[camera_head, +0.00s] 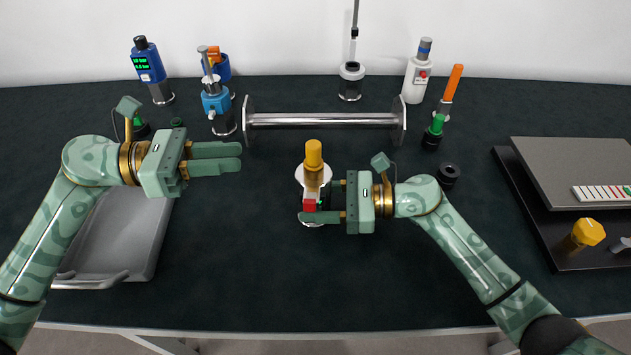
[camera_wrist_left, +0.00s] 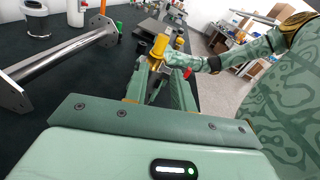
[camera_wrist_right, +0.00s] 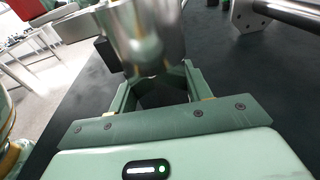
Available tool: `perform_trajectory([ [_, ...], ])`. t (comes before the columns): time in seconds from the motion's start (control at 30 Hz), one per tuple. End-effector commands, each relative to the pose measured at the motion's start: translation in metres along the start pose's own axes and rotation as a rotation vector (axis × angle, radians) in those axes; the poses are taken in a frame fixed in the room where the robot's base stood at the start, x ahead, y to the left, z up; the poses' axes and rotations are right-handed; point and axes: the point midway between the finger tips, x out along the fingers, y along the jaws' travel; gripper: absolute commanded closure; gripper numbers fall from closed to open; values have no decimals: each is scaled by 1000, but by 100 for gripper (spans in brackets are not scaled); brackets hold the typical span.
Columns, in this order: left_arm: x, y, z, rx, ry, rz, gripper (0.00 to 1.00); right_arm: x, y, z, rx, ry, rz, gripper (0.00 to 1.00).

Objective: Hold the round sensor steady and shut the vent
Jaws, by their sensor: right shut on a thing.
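The round sensor (camera_head: 313,177) stands upright at the middle of the table, a metal body with a yellow cap on top, a pale round part behind it and a small red part (camera_head: 309,205) low on its front. I cannot tell which part is the vent. My right gripper (camera_head: 318,200) is shut on the body from the right; in the right wrist view the metal body (camera_wrist_right: 147,40) fills the space between the fingers. My left gripper (camera_head: 238,158) is open and empty, left of the sensor and apart from it. The yellow cap also shows in the left wrist view (camera_wrist_left: 160,46).
A metal bar on end plates (camera_head: 325,119) lies behind the sensor. A grey tray (camera_head: 148,250) is at the left. A blue meter (camera_head: 149,66) and other instruments stand at the back. A raised grey panel (camera_head: 570,160) is at the right. The table front is clear.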

Motion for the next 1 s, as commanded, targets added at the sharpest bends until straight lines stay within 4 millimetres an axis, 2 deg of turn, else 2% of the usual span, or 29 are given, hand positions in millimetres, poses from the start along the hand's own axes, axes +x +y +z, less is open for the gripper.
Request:
perform_trajectory([
  [0.03,14,-14,-2,43,48,-49,75,0,0,0,1,1,-1,75],
  [0.1,30,-31,-8,94,113,-107,75,0,0,0,1,1,-1,75],
  [0.3,52,-58,-20,177,215,-195,75,0,0,0,1,1,-1,75],
  [0.47,67,-63,-24,186,224,-204,75,0,0,0,1,1,-1,75],
  [0.8,109,-70,-34,184,224,-201,75,0,0,0,1,1,-1,75],
  [1.0,119,-71,-37,183,223,-201,75,0,0,0,1,1,-1,75],
])
